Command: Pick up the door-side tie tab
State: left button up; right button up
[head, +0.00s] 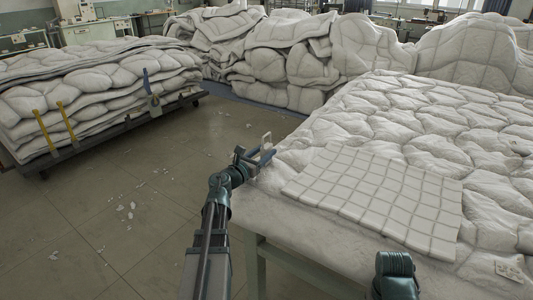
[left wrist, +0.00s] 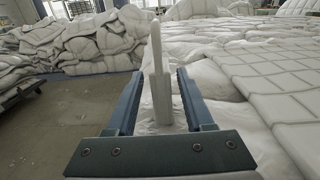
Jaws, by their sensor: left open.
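A pale, narrow upright tab (head: 266,140) stands at the near left corner of the quilted duvet heap on the table; I take it for the tie tab. My left gripper (head: 257,157) is at that corner with its fingers open. In the left wrist view the tab (left wrist: 160,85) rises between the two blue fingers, with a gap visible on each side.
A white gridded quilted panel (head: 380,192) lies on the large duvet (head: 440,130), right of my left gripper. A low cart (head: 110,128) with stacked duvets, yellow straps and a blue strap stands at left. Bare floor with white scraps lies between. Duvet heaps (head: 270,50) fill the back.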

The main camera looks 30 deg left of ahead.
aim_at(271, 147)
pick_arm(q)
jog(key=w, duration=0.4)
jog(key=shift+w+d, duration=0.2)
grip_shut()
